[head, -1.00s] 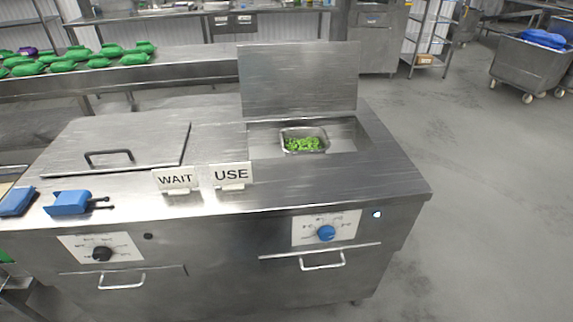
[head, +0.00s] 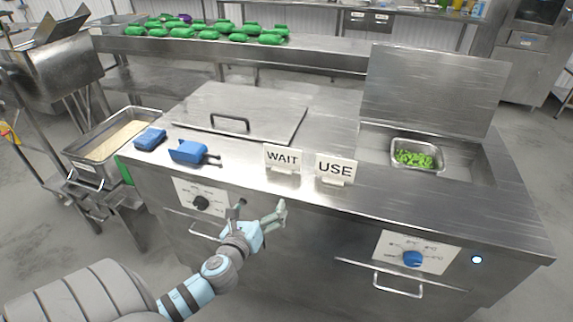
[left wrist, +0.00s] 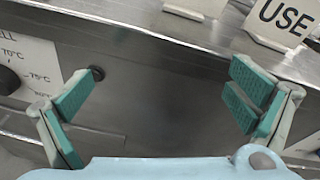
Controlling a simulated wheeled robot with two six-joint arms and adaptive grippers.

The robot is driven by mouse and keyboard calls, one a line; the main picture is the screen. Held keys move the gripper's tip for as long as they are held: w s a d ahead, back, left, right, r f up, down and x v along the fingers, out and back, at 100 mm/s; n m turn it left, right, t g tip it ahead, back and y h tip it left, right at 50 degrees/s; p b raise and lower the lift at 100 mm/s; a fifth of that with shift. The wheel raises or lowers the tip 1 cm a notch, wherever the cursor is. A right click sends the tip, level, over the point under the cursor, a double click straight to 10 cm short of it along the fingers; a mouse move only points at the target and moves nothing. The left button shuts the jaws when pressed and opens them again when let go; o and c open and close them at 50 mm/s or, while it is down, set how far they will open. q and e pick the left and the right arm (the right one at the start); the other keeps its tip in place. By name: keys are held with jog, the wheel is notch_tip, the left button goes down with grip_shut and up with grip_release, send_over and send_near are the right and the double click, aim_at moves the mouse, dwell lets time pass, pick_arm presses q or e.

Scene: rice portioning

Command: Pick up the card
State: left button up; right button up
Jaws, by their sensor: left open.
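Two white cards stand on the steel counter near its front edge: the WAIT card (head: 282,158) on the left and the USE card (head: 335,169) on the right. My left gripper (head: 261,207) is in front of the counter, below and left of the WAIT card, and touches neither card. In the left wrist view my left gripper (left wrist: 165,98) has its teal-padded fingers wide apart with nothing between them. The USE card (left wrist: 284,20) shows at the upper right there, partly cut off. My right gripper is not in view.
A closed lid (head: 250,115) covers the left well; the right well is open with a pan of green food (head: 414,158). A tray of rice (head: 115,138) stands at the left. Knobs and drawer handles stick out in front.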

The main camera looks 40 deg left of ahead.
aim_at(282, 154)
pick_arm(q)
notch_tip(282, 154, up, 8)
jog(key=w+d+m+t, duration=0.1)
jog(key=m+t, duration=0.1)
jog(key=m, duration=0.2)
jog(key=x, duration=0.9)
jog(key=b+x, duration=0.1)
jog(key=x, duration=0.3)
jog(key=shift+w+r, duration=0.25)
jog(key=shift+w, duration=0.2)
jog(key=c, duration=0.7)
